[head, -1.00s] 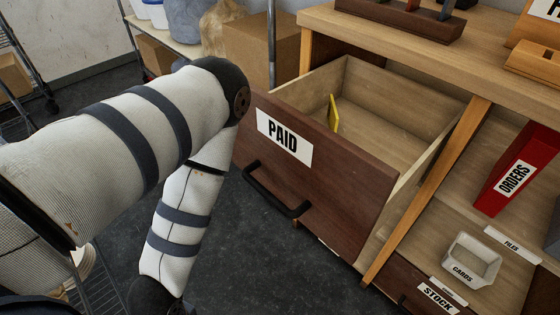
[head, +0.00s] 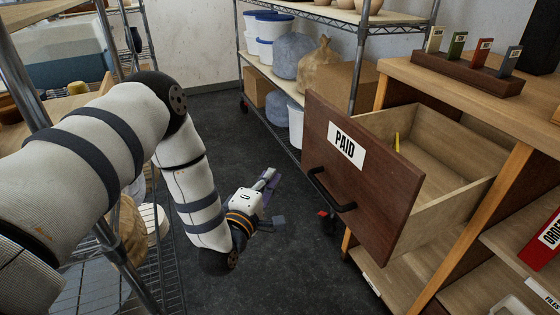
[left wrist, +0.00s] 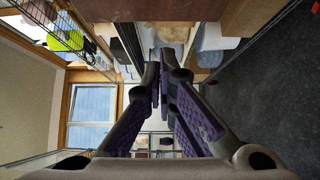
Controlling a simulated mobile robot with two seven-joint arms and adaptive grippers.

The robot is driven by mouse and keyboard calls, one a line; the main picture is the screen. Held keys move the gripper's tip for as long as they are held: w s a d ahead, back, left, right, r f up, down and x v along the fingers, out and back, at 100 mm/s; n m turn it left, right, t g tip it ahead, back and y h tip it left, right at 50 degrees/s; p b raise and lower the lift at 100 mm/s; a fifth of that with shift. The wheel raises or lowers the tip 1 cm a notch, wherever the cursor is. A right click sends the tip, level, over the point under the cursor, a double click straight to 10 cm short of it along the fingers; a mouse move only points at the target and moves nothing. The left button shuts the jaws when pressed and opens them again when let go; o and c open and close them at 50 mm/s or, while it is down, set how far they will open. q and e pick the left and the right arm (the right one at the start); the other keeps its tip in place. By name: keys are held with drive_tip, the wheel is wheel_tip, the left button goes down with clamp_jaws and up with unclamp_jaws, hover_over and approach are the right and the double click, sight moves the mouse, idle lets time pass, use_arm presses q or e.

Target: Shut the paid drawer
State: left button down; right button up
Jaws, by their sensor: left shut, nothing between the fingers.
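The paid drawer (head: 366,185) is pulled well out of the wooden desk, with a dark brown front, a white PAID label (head: 345,146) and a black bar handle (head: 331,189). A thin yellow item (head: 397,142) stands inside it. My left gripper (head: 268,178) is in the gap to the left of the drawer front, apart from the handle. In the left wrist view the purple-padded fingers (left wrist: 165,88) are close together with nothing between them. Part of a red-tipped dark object (head: 325,216) shows below the handle; I cannot tell what it is.
A wire shelf rack (head: 345,18) with tubs and a cardboard box (head: 334,86) stands behind the drawer. Another metal rack (head: 112,235) is at the left near my arm. Dark floor (head: 285,265) is clear between.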

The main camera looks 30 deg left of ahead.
use_arm(q)
drive_tip(key=b, duration=0.1)
approach(305, 142)
drive_tip(key=w+a, duration=0.2)
drive_tip(key=a, duration=0.1)
drive_tip(key=w+d, duration=0.2)
drive_tip(key=shift+w, duration=0.4)
use_arm(e)
drive_tip(key=shift+s+a+f+g, duration=0.15)
drive_tip(key=shift+s+f+g, duration=0.25)
drive_tip(key=shift+s+f, duration=0.45)
drive_tip(key=shift+w+f, duration=0.1)
use_arm(q)
drive_tip(key=shift+d, duration=0.1)
